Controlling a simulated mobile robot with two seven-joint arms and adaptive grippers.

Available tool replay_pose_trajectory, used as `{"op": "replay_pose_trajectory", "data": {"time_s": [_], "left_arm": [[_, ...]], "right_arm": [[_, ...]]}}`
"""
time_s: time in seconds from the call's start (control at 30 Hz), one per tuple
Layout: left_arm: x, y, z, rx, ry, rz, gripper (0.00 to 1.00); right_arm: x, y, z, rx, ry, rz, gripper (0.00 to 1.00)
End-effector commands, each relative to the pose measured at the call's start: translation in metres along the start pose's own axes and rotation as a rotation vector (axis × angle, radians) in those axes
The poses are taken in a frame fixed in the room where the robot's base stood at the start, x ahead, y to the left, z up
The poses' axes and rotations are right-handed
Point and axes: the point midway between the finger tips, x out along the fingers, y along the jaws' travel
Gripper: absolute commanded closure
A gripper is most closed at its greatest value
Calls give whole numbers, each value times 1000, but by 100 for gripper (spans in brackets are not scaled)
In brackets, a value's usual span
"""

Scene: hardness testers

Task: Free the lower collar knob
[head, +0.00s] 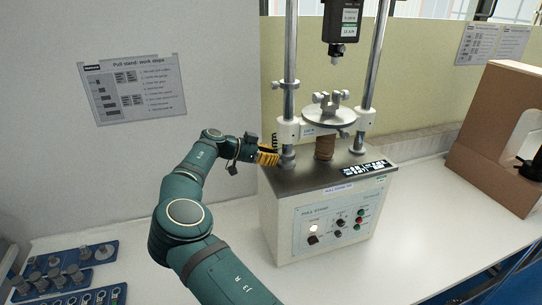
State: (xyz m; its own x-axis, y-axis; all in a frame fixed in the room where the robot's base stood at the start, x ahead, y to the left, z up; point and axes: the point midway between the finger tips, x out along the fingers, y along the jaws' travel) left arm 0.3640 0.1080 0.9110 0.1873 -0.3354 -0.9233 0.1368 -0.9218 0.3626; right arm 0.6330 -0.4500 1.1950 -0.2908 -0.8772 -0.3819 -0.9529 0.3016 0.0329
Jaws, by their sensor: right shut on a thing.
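The pull stand (322,225) is a pale box with a dark metal top and two upright chrome columns. A lower collar (288,157) sits at the foot of the left column, just above the metal top. My right gripper (268,156), with yellow fingers, reaches in from the left and is shut at the left side of this collar. The lower collar knob is hidden between the fingers, so its state cannot be seen. A small upper collar (283,85) sits higher on the same column. My left gripper is not in view.
A crosshead with a round plate (328,117) spans the columns above my gripper, and a force gauge (341,20) hangs over it. Blue trays of metal parts (62,279) lie at lower left. A brown housing (492,135) stands at right. The bench right of the stand is clear.

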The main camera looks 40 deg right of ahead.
Motion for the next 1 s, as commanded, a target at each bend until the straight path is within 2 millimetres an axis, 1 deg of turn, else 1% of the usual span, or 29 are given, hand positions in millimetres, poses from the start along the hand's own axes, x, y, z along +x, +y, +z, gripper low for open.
{"op": "replay_pose_trajectory", "data": {"time_s": [0.2,0.23,0.3,0.67,0.77,0.87,1.0], "left_arm": [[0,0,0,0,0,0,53],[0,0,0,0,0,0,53],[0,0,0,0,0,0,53],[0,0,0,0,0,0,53],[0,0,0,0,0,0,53],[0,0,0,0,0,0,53],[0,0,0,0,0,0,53]], "right_arm": [[1,0,-1,1,1,2,100],[1,0,-1,1,1,2,71],[1,0,0,1,1,2,48],[-2,0,0,1,0,0,48],[-12,0,0,1,0,-2,48],[-28,-1,0,2,0,-4,48],[-57,-1,0,2,-1,-4,48]]}}
